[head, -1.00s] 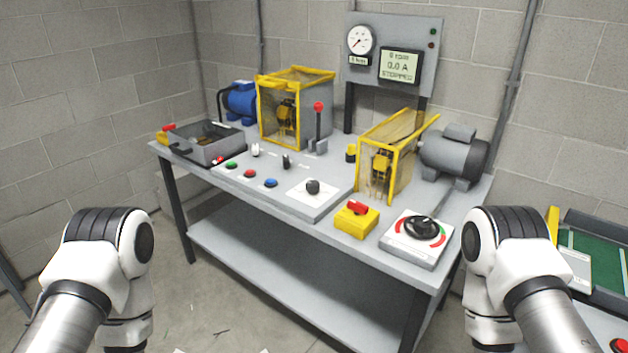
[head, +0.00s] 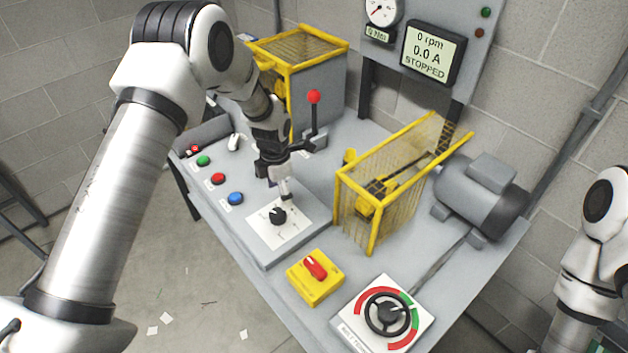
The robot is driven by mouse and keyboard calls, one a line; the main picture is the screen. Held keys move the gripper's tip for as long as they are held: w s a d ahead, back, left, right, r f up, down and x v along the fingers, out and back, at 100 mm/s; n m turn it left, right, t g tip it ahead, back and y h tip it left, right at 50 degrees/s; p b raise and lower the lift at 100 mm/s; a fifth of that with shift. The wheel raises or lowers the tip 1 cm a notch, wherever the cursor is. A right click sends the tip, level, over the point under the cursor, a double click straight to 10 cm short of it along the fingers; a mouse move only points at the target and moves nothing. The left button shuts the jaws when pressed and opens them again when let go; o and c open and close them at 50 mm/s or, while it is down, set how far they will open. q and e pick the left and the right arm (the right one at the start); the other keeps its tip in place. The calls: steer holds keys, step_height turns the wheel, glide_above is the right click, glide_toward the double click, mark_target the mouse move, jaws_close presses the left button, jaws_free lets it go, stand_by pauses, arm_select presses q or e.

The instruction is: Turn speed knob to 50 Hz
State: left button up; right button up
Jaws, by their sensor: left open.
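The speed knob (head: 278,216) is a small black knob on a white dial plate (head: 262,234) on the grey control panel. The plate's markings are too small to read. My left gripper (head: 284,192) is open and points down just above and behind the knob. I cannot tell whether a fingertip touches it. The display (head: 432,52) reads 0 rpm, 0.0 A, STOPPED. My right gripper is out of view; only part of my right arm shows at the right edge.
A lever with a red ball (head: 314,97) stands behind my left gripper. Green, red and blue (head: 236,198) buttons lie left of the knob. A yellow box with a red switch (head: 315,270), a black rotary dial (head: 388,315), a yellow mesh guard (head: 375,205) and a grey motor (head: 480,195) are to the right.

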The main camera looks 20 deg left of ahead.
mark_target(277, 214)
arm_select(q)
steer(key=shift+a, duration=0.15)
steer(key=f, duration=0.1)
steer(key=s+f+p, duration=0.1)
steer(key=s+f, duration=0.1)
steer(key=shift+a+f+p, duration=0.25)
steer(key=shift+f+p, duration=0.1)
steer(key=f, duration=0.3)
steer(key=shift+w+d, duration=0.2)
steer(key=shift+w, duration=0.15)
steer(key=shift+w+f, duration=0.2)
steer(key=shift+f, duration=0.2)
steer(key=shift+s+a+r, duration=0.1)
steer(key=shift+s+r, duration=0.1)
steer(key=c, duration=1.1)
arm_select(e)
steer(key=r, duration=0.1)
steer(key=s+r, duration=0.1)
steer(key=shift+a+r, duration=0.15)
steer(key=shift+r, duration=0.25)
